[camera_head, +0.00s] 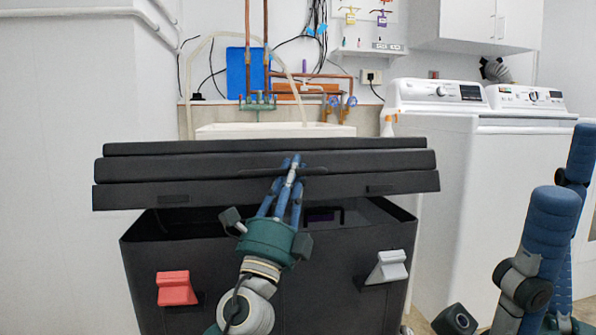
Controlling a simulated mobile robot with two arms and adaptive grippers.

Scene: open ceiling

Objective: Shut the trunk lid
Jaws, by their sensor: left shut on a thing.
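The black trunk (335,285) stands in front of me, with a red latch (177,288) at its front left and a light grey latch (388,267) at its front right. Its black lid (150,166) is partly raised. A dark gap shows between the lid's front edge and the box. My left gripper (288,174) is at the middle of the lid's front edge, with its fingers closed on the lid. The fingers hide a small part of the edge. My right arm is at the right side; its gripper is not clearly in view.
Behind the trunk is a white sink (275,131) with copper pipes above it. A white washer (445,200) stands close to the trunk's right side. A plain wall is at the left, with free room between it and the trunk.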

